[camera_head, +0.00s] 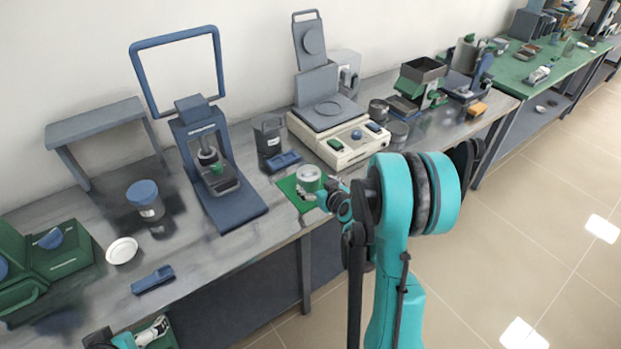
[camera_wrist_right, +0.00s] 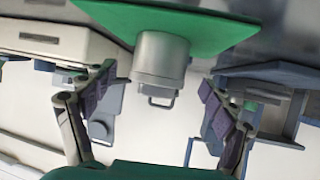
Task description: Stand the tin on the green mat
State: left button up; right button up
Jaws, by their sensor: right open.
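The tin (camera_head: 308,177) is a short silver-grey cylinder with a pale rim. It stands upright on the green mat (camera_head: 287,187) at the front edge of the bench. In the right wrist view, which is upside down, the tin (camera_wrist_right: 162,57) meets the green mat (camera_wrist_right: 225,32) with its base. My right gripper (camera_head: 323,196) is beside the tin in the head view. In the wrist view its fingers (camera_wrist_right: 153,97) are spread wide, with clear space between them and the tin. My left gripper (camera_head: 152,332) is low at the left, partly cut off; its jaws are unclear.
A balance-like instrument (camera_head: 335,140) stands behind the mat. A blue press-like stand (camera_head: 228,207) is left of it, with a dark beaker (camera_head: 269,138) between. A white dish (camera_head: 122,251) and a blue block (camera_head: 153,280) lie farther left. Floor right of the bench is clear.

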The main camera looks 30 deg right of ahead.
jog(key=p+v, duration=0.1)
jog(key=v, duration=0.4)
jog(key=shift+s+r, duration=0.15)
jog(key=shift+s, duration=0.1)
jog(key=s+a+r+g+y, duration=0.1)
jog(key=s+a+r, duration=0.1)
jog(key=a, duration=0.3)
jog(key=s+a+r+n+g, duration=0.1)
jog(key=s+a+r, duration=0.1)
jog(key=a, duration=0.2)
jog(key=s+a+r+g+y, duration=0.1)
jog(key=s+a+r, duration=0.1)
jog(key=a, duration=0.3)
jog(key=s+a+r+g, duration=0.1)
jog(key=s+a, duration=0.5)
jog(key=s, duration=0.6)
jog(key=shift+s+r+g, duration=0.15)
jog(key=shift+s+g, duration=0.15)
jog(key=shift+g, duration=0.6)
